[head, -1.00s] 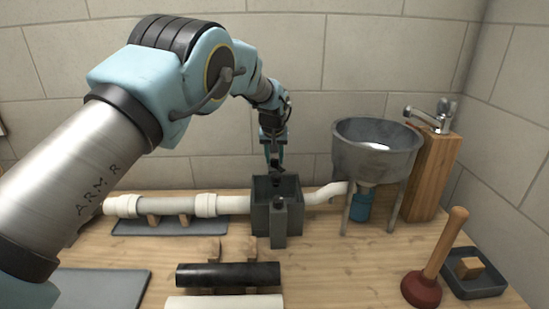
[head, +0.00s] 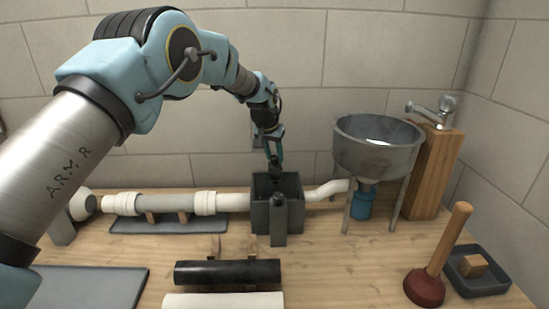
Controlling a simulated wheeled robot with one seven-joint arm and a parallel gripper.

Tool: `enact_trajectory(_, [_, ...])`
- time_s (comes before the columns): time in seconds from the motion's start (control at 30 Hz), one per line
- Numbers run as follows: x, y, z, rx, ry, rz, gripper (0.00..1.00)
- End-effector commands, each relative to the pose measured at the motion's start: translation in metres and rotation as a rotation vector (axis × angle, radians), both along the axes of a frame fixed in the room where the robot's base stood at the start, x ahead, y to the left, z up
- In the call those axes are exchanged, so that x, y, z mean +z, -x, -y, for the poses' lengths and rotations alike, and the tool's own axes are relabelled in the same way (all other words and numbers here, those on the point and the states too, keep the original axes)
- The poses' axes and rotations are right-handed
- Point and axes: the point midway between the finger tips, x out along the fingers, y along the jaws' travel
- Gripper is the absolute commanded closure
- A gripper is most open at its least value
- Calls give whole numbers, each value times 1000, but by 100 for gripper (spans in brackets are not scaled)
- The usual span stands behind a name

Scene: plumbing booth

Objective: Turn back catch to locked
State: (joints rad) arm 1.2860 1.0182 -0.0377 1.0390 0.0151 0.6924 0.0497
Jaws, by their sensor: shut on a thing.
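My gripper (head: 275,164) points down at the dark grey box (head: 276,218) that sits in line with the white pipe. Its fingers are shut at the top of the box, near the back. The back catch is too small and too hidden by the fingers and box to make out. A dark upright post (head: 278,219) with a rounded top stands at the front of the box.
White pipe (head: 230,202) runs left and right of the box. A metal basin (head: 378,146) on legs and a wooden tap post (head: 431,172) stand right. A plunger (head: 440,258) and tray (head: 483,290) are front right; black (head: 228,272) and white (head: 224,300) pipes lie in front.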

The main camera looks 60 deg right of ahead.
Motion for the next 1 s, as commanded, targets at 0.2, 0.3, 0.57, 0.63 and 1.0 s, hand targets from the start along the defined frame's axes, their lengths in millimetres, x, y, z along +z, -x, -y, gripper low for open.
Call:
enact_trajectory(0.2, [0, -3, 0, -161, 2, -1, 100])
enact_trajectory(0.3, [0, -3, 0, -226, 1, -1, 100])
enact_trajectory(0.57, [0, -3, 0, -339, 1, -1, 100])
enact_trajectory(0.63, [0, -3, 0, -356, 1, 0, 100])
enact_trajectory(1.0, [1, -3, 0, -378, 1, 1, 100])
